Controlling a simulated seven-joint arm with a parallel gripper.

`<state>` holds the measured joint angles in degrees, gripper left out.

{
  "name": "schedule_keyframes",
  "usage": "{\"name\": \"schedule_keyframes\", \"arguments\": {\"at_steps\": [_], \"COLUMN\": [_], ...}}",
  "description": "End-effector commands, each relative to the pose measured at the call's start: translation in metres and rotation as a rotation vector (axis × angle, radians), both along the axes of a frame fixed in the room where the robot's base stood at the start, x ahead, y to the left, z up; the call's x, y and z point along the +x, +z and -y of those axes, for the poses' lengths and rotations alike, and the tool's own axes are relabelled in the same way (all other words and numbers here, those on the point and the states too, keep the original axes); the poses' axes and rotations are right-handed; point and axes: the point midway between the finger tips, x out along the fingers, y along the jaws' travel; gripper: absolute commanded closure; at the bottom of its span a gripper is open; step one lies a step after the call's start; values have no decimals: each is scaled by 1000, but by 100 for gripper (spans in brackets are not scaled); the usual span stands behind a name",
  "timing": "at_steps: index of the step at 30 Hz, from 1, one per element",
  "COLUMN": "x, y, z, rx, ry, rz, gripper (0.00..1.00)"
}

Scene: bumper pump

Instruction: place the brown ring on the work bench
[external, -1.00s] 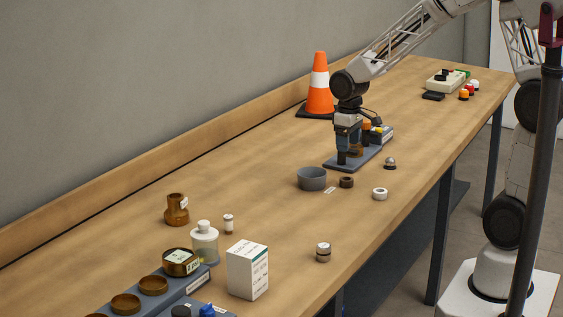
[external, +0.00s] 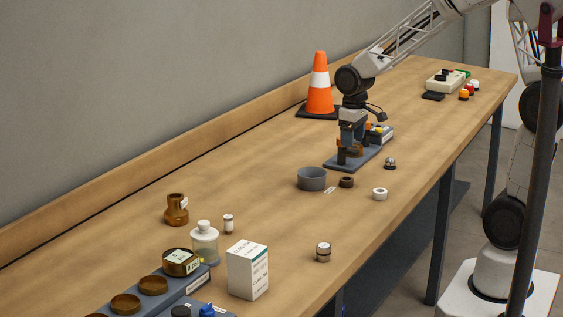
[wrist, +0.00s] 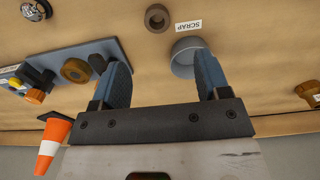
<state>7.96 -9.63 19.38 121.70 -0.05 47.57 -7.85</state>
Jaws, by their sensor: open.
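A dark brown ring (external: 346,182) lies flat on the work bench (external: 290,140), right of the grey bowl; it also shows at the top of the wrist view (wrist: 157,17). A lighter amber-brown ring-shaped part (wrist: 75,71) sits on the blue-grey fixture plate (wrist: 118,50). My gripper (external: 352,132) is over the near part of that fixture, with the brown part partly hidden behind it. In the wrist view my gripper (wrist: 160,65) has its fingers wide apart with nothing between them. The left finger overlaps the end of the fixture in the picture.
The grey bowl (external: 312,179) stands by a SCRAP label (wrist: 188,25). A traffic cone (external: 319,85) stands behind. A white box (external: 247,271) and jars stand at the near end.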

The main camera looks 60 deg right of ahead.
Motion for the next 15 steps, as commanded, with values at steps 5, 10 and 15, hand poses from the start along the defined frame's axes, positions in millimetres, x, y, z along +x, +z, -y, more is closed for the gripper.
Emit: {"name": "schedule_keyframes", "arguments": {"at_steps": [5,10,15], "x": [-31,-70,-110], "y": [29,57,78], "z": [-14,-28,-42], "rx": [-5,-8,-10], "ry": [-2,-4,-6], "rz": [33,67,102], "gripper": [31,31,31]}}
